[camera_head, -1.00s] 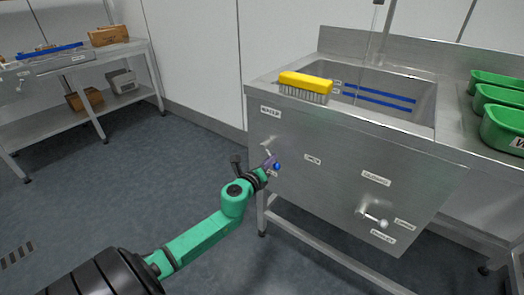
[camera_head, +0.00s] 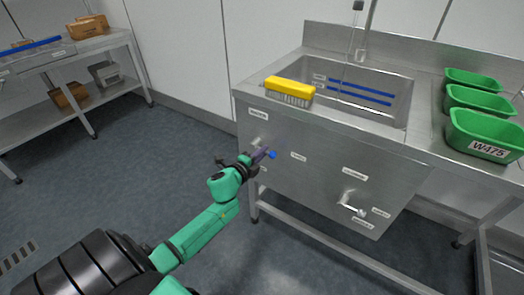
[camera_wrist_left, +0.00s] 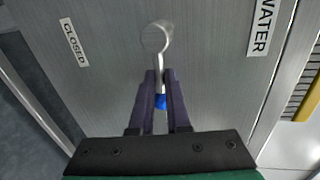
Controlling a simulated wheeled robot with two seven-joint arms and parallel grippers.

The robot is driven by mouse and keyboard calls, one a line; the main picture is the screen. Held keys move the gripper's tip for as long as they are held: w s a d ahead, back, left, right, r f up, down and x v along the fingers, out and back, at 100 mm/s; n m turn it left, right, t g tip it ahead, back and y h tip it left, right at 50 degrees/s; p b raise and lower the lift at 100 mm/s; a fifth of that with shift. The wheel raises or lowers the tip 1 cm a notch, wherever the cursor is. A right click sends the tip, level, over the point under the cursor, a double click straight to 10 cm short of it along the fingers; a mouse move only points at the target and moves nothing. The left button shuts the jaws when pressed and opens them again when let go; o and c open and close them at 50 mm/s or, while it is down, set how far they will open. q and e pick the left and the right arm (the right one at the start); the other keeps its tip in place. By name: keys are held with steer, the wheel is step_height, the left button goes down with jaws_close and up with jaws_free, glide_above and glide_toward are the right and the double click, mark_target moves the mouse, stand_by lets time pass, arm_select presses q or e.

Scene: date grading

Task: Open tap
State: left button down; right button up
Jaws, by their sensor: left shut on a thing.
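The tap is a metal lever with a blue tip (camera_head: 272,155) on the steel sink's front panel, below the WATER label (camera_head: 258,114). My left gripper (camera_head: 262,155) is shut on the lever. In the left wrist view the round pivot (camera_wrist_left: 155,38) is beyond the jaws (camera_wrist_left: 160,88), and the lever with its blue end (camera_wrist_left: 160,101) runs between them. The lever points sideways, toward the side of the OPEN label (camera_head: 298,155). The CLOSED label (camera_wrist_left: 74,42) is below the pivot on the panel. My right gripper is out of view.
A yellow brush (camera_head: 290,90) lies on the sink's front rim. A second lever (camera_head: 352,208) is lower right on the panel. Several green bins (camera_head: 484,132) stand on the counter at right. A steel shelf table (camera_head: 100,47) stands at back left.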

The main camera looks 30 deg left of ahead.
arm_select(q)
steer(key=shift+r+n, duration=0.1)
steer(key=shift+n, duration=0.2)
steer(key=c, duration=0.9)
jaws_free()
steer(key=shift+s, duration=0.1)
steer(key=s+r+p, duration=0.1)
steer(key=s+r, duration=0.2)
steer(key=s, duration=1.1)
steer(key=shift+d+f, duration=0.1)
